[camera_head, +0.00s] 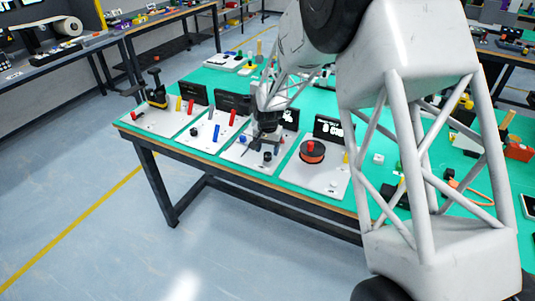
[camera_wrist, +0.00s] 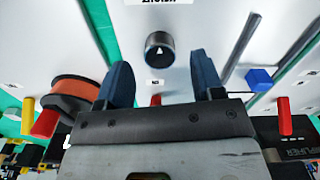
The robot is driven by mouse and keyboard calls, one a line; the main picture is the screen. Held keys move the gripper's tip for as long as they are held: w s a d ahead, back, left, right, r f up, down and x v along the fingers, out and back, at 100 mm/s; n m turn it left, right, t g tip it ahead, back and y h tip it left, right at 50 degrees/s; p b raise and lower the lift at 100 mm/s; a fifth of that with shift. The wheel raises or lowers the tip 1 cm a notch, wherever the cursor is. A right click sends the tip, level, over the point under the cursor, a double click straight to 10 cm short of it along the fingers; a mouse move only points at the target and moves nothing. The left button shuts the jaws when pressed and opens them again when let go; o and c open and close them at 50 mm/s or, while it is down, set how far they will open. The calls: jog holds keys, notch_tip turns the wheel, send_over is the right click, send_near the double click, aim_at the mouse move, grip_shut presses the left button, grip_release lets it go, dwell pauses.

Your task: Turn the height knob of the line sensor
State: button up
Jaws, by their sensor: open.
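In the wrist view a round black knob (camera_wrist: 160,50) with a white pointer mark stands on a white panel (camera_wrist: 190,20). My gripper (camera_wrist: 162,80) is open, with one blue finger to each side of the knob's near side. The knob lies just beyond the fingertips, in line with the gap, and looks untouched. A label above it is cut off by the frame edge, so I cannot read which knob it is. In the head view my gripper (camera_head: 267,128) is low over the third white panel (camera_head: 240,153), where a small black knob (camera_head: 267,156) shows near the front.
An orange and black disc (camera_head: 312,151) sits on the panel to the right and shows in the wrist view (camera_wrist: 75,92). Red and blue handles (camera_head: 216,132) stand on the panel to the left. In the wrist view a blue block (camera_wrist: 259,78) and a red handle (camera_wrist: 284,115) are at right.

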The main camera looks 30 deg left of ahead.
jog(key=shift+f, duration=1.3)
jog(key=shift+c, duration=0.3)
jog(key=c, duration=0.9)
jog(key=shift+o, duration=0.2)
jog(key=shift+n, duration=0.3)
jog(key=shift+n, duration=2.6)
